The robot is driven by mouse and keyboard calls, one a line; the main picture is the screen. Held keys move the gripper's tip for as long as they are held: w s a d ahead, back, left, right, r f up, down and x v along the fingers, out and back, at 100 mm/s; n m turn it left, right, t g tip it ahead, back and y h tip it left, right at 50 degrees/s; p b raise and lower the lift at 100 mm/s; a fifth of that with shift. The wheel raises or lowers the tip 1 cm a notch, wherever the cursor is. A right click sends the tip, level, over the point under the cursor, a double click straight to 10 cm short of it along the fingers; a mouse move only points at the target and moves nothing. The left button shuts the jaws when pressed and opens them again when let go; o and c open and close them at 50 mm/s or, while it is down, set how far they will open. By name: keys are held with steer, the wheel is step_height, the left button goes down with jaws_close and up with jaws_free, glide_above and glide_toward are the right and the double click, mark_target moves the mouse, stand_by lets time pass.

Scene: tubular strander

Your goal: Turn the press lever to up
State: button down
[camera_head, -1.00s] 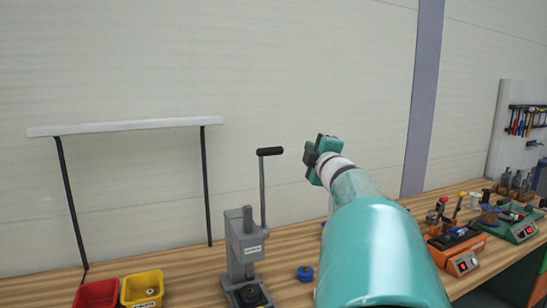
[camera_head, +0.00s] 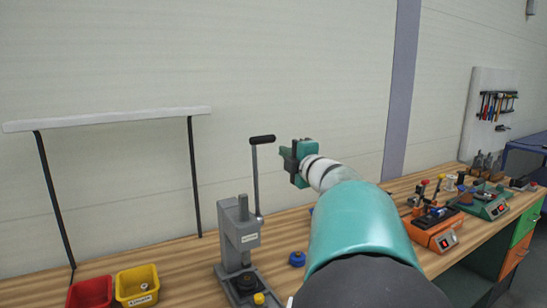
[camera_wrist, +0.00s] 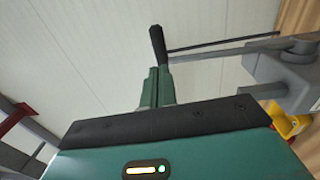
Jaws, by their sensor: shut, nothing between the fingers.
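The grey press (camera_head: 240,240) stands on the wooden bench. Its lever (camera_head: 256,180) rises nearly upright from the right side of the press and ends in a black handle (camera_head: 262,139). My gripper (camera_head: 288,160) is just right of the handle and a little lower in the head view, with a small gap showing between them. In the wrist view, the shut green fingers (camera_wrist: 158,85) point toward the black handle (camera_wrist: 158,42), which appears just beyond their tips. The lever rod (camera_wrist: 220,46) runs right toward the press body (camera_wrist: 288,66). Whether the fingers touch the handle cannot be told.
Red (camera_head: 90,293) and yellow (camera_head: 137,287) bins sit left of the press. A blue knob-like part (camera_head: 297,259) lies to its right. A shelf frame (camera_head: 110,119) stands behind. An orange device (camera_head: 436,232) and a green device (camera_head: 483,205) are farther right.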

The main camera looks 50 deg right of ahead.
mark_target(265, 140)
steer(key=x, duration=0.8)
steer(key=shift+w, duration=0.25)
steer(key=shift+x, duration=0.75)
steer(key=shift+w+d+r, duration=0.1)
steer(key=shift+w+r, duration=0.05)
steer(key=shift+w, duration=0.2)
